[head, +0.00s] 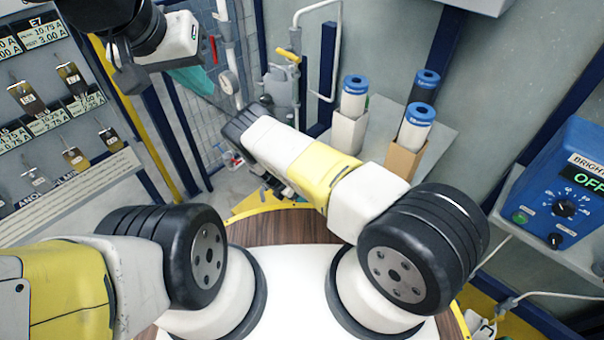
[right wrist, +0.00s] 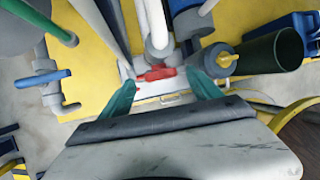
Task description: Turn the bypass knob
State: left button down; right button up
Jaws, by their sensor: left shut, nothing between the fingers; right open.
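No label reading "bypass" can be made out in either view. In the right wrist view a red valve handle (right wrist: 155,74) sits on the pipework, just beyond and between the fingertips. My right gripper (right wrist: 162,88) is open, its two teal fingers apart with nothing between them; contact cannot be told. In the head view my right forearm hides most of that gripper. My left gripper (head: 200,83) is at the upper left of the head view, its teal fingers shut and empty, away from the pipes. A blue control box (head: 568,195) with black knobs and an "OFF" display stands at the right.
A blue handle (right wrist: 42,78) and a yellow-tipped fitting (right wrist: 226,60) flank the red one. A yellow valve lever (head: 288,55) is on pipes at the back. Blue-capped filter cartridges (head: 415,125) stand right of my right forearm. A tag rack (head: 60,110) fills the left.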

jog(key=shift+x, duration=2.25)
jog(key=c, duration=1.4)
jog(key=shift+o, duration=0.2)
jog(key=shift+s+d+m+t+y, duration=0.1)
jog(key=shift+m+t+y, duration=0.05)
jog(key=shift+t+y, duration=0.45)
jog(key=shift+s+m+t+y, duration=0.1)
jog(key=shift+m+t+y, duration=0.05)
jog(key=shift+t+y, duration=0.45)
jog(key=shift+m+t+y, duration=0.4)
jog(key=shift+t+y, duration=0.6)
jog(key=shift+t, duration=0.1)
